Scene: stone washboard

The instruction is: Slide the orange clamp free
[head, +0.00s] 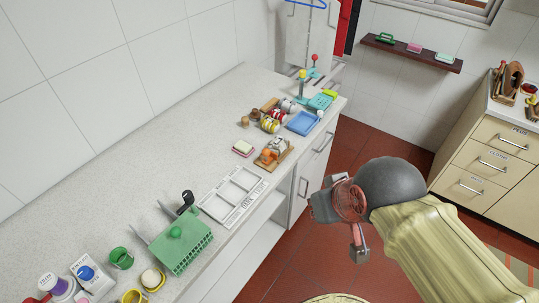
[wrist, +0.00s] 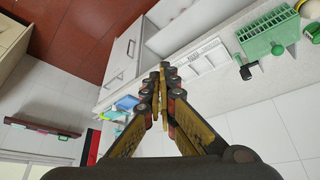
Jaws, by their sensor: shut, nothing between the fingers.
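A small orange piece (head: 266,155), probably the orange clamp, sits on a wooden tray (head: 285,157) on the counter, beside a white rounded item (head: 280,144). Its exact shape is too small to tell. My gripper (wrist: 163,68) is shut and empty in the wrist view, its fingertips together. In the head view my wrist is in the air over the floor, right of the counter and apart from the tray; my fingertips are not clear there. My fingers hide part of the counter in the wrist view, and I cannot make out the orange piece there.
The pale counter (head: 150,135) holds a white divided tray (head: 222,207), a green rack (head: 187,256), a blue tray (head: 302,123), a soap dish (head: 243,148), and several bottles and cups at the near left. Red floor (head: 372,146) lies open between counter and drawers (head: 484,172).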

